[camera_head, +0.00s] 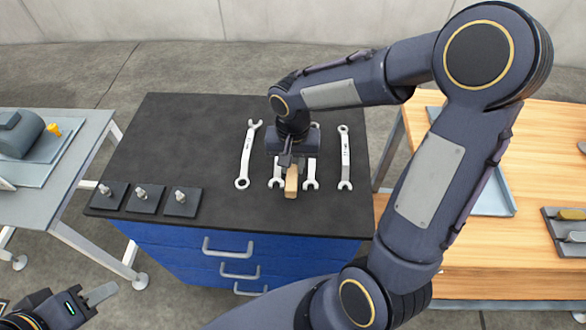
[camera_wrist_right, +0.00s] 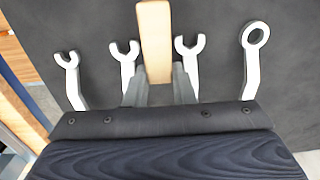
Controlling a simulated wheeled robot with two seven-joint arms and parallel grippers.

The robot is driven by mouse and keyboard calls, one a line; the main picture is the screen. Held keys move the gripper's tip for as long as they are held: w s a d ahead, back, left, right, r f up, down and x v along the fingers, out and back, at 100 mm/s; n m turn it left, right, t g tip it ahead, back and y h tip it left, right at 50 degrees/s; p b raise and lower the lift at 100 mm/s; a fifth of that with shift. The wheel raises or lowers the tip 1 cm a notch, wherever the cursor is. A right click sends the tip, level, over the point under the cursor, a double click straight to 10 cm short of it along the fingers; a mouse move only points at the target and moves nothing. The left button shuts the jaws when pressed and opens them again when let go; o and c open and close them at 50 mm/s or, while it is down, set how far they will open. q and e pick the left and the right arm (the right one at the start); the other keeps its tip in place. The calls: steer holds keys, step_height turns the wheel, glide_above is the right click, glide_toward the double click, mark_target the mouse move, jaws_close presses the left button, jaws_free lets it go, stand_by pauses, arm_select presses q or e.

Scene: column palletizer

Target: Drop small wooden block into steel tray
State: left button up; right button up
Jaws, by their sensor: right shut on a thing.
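The small wooden block (camera_head: 291,182) is light brown and hangs in my right gripper (camera_head: 290,166), over the dark top of the blue cabinet. In the right wrist view the block (camera_wrist_right: 155,40) stands out between the two fingers of my right gripper (camera_wrist_right: 159,84), which are shut on it. A shallow grey-blue tray (camera_head: 494,196), likely the steel tray, lies on the wooden table at right. My right arm hides much of it. My left gripper (camera_head: 98,294) is at the bottom left, only partly in view, away from all these things.
Several wrenches (camera_head: 246,155) lie on the cabinet's dark top (camera_head: 190,125), around and below the block. Black pads with metal pegs (camera_head: 142,198) sit at its front left. A grey table (camera_head: 45,205) stands at left. A holder (camera_head: 562,228) sits on the wooden table (camera_head: 540,130).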

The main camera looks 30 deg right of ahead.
mark_target(293, 171)
steer(key=shift+w+f, duration=0.1)
steer(key=shift+f, duration=1.5)
steer(key=shift+f, duration=0.2)
steer(key=o, duration=0.7)
steer(key=shift+r, duration=0.15)
